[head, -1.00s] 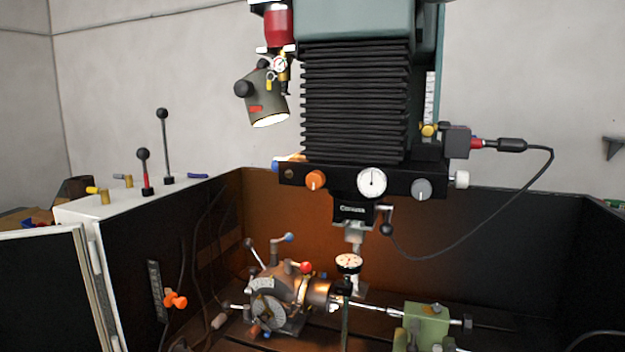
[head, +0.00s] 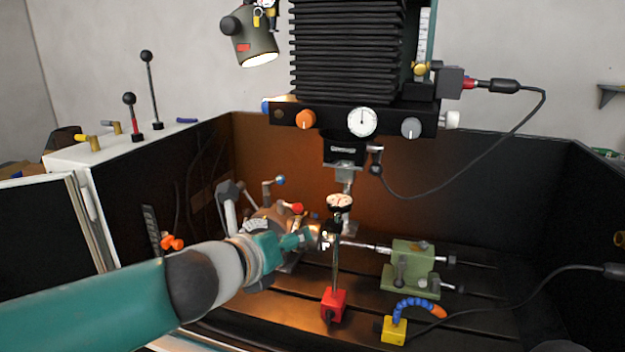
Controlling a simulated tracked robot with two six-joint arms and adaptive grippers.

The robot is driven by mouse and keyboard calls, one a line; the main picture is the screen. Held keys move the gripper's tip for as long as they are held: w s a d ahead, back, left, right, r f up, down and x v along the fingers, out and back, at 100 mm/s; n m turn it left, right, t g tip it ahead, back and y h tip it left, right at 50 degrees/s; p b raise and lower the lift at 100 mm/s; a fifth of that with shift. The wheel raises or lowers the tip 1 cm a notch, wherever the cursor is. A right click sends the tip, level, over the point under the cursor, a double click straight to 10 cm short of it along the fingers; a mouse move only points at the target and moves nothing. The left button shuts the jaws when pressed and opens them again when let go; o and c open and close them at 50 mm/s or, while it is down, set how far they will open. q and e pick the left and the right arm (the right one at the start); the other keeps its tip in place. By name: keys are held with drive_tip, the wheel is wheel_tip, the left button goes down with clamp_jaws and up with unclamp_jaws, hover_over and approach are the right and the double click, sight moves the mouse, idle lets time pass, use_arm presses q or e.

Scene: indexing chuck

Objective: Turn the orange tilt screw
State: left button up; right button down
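The indexing chuck (head: 270,219) stands on the machine table with its blue- and red-tipped handles showing. My teal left arm reaches in from the left and covers its lower front. The end of that arm, with my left gripper (head: 316,240), is in front of or beside the chuck, close to the dial gauge stand. Its fingers are too small and mixed with the parts behind to read, and contact cannot be told. I cannot make out an orange tilt screw on the chuck; its lower part is hidden by my arm. My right gripper is out of view.
A dial gauge (head: 340,201) stands on a red base (head: 333,305). A green tailstock (head: 413,264) is to the right. A blue hose with an orange nozzle (head: 438,311) rises from a yellow block (head: 394,330). Other orange parts are a head knob (head: 306,119) and a left-wall handle (head: 172,242).

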sight(305, 123)
use_arm(q)
drive_tip(key=s+a+r+m+t, duration=0.1)
drive_tip(key=s+r+m+t, duration=0.15)
drive_tip(key=r, duration=0.55)
drive_tip(key=s+a+r+m+t, duration=0.15)
drive_tip(key=r+m, duration=0.25)
drive_tip(key=r, duration=0.5)
drive_tip(key=shift+n+h, duration=0.25)
drive_tip(key=shift+h, duration=0.05)
drive_tip(key=p+x, duration=0.4)
drive_tip(key=x, duration=1.3)
drive_tip(key=shift+w, duration=0.4)
clamp_jaws()
drive_tip(key=shift+s+d, duration=0.1)
drive_tip(key=shift+d, duration=0.2)
drive_tip(key=shift+a, duration=0.15)
drive_tip(key=shift+f, duration=0.15)
